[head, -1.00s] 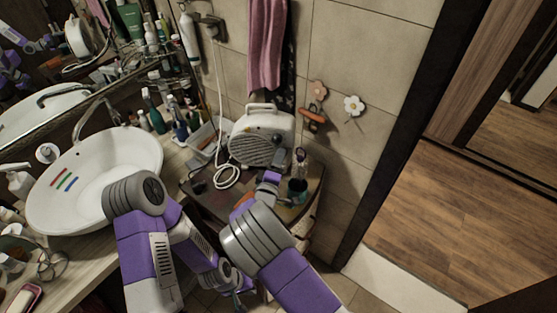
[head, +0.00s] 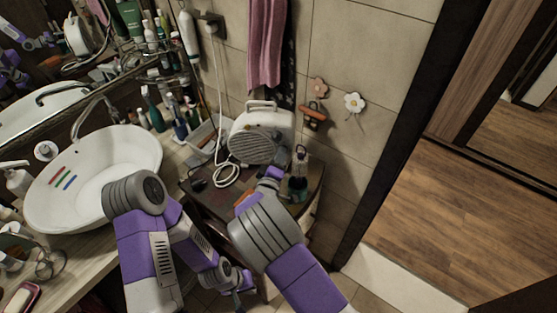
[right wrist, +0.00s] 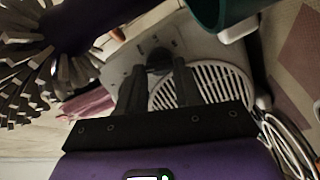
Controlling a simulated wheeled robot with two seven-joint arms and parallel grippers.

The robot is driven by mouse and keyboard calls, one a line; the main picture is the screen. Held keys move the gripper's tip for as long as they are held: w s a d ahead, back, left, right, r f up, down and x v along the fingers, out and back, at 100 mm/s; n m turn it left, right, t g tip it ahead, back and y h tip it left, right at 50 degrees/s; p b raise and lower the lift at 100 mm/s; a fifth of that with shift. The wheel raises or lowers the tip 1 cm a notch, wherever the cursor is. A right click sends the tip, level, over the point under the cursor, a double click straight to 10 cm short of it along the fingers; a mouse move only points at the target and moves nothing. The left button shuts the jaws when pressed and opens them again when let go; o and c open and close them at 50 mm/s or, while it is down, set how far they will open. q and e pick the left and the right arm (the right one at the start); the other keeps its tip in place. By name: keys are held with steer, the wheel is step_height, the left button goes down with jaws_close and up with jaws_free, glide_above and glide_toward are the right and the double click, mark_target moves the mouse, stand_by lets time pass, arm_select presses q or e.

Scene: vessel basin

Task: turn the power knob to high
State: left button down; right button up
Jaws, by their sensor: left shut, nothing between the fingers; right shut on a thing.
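The white heater (head: 262,135) with a round grille stands on a dark-topped cabinet against the tiled wall. Its front face also shows in the right wrist view (right wrist: 215,88). The dark power knob (right wrist: 158,60) sits beside the grille. My right gripper (right wrist: 160,72) has its two fingers on either side of the knob and is shut on it. In the head view my right wrist reaches in front of the heater, and the fingertips are hard to see. The knob's setting cannot be read. My left gripper (head: 238,290) is shut and empty, low in front of the cabinet.
The white basin (head: 95,180) is at left. A bottle (head: 300,163) and a dark cup (head: 297,188) stand close right of my right wrist. A white cord (head: 225,178) lies on the cabinet top (head: 205,200). A pink towel (head: 266,45) hangs above. Open floor (head: 460,220) is at right.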

steer(key=shift+m+b, duration=0.35)
steer(key=shift+m, duration=0.75)
steer(key=o, duration=1)
steer(key=shift+o, duration=0.2)
steer(key=shift+s, duration=0.15)
steer(key=v, duration=0.7)
steer(key=shift+s, duration=0.2)
steer(key=shift+r, duration=0.15)
